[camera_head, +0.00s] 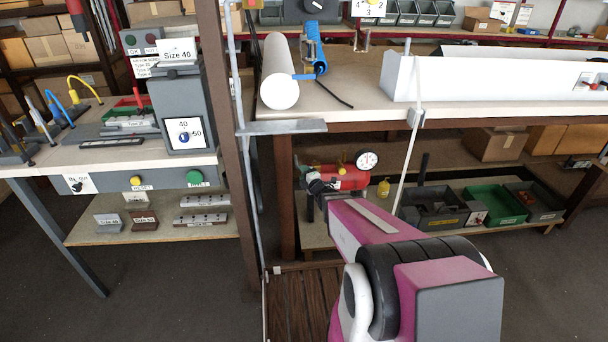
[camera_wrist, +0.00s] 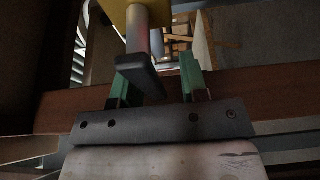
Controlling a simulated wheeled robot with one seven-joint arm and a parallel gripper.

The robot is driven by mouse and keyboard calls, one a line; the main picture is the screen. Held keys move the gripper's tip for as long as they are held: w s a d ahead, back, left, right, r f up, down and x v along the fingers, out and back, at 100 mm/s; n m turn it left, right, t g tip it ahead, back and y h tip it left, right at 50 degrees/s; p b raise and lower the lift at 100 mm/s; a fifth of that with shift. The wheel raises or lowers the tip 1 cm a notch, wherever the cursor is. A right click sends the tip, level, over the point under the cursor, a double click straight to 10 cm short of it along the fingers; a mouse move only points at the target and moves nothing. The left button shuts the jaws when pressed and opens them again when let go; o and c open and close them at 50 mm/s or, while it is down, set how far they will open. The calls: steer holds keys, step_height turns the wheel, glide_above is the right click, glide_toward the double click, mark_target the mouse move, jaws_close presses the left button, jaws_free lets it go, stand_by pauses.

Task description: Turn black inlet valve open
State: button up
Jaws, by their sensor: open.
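A red tank (camera_head: 345,178) with a round white gauge (camera_head: 367,160) sits under the right-hand bench in the head view. My gripper (camera_head: 318,190) is at the tank's left end, where dark parts overlap and the valve cannot be told apart. In the wrist view my gripper (camera_wrist: 159,62) is open, with two green fingers. A black lever (camera_wrist: 138,75), seemingly the inlet valve handle, extends between the fingers, close to the left one. It joins a metal stem (camera_wrist: 138,35) below a yellow part (camera_wrist: 140,8). Contact with the left finger cannot be told.
The bench top (camera_head: 345,92) is above the tank, with a brown post (camera_head: 222,130) to the left. A thin white rod (camera_head: 405,165) hangs right of the tank. Grey and green bins (camera_head: 493,203) stand on the lower shelf at right.

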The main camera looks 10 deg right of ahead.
steer(key=v, duration=1)
steer(key=shift+s, duration=0.2)
steer(key=shift+d, duration=0.15)
steer(key=s+d+m+g+h, duration=0.2)
steer(key=d+m+g+h, duration=0.5)
steer(key=m, duration=0.8)
steer(key=s+a+r+m+g, duration=0.1)
steer(key=s+a+m+g, duration=0.1)
steer(key=s+g, duration=0.3)
steer(key=s+a+r+m+g, duration=0.2)
steer(key=s+a+m+g, duration=0.1)
steer(key=s+m+g, duration=0.1)
steer(key=shift+s+m+g+y, duration=0.35)
steer(key=shift+s+m, duration=0.35)
steer(key=shift+s, duration=0.5)
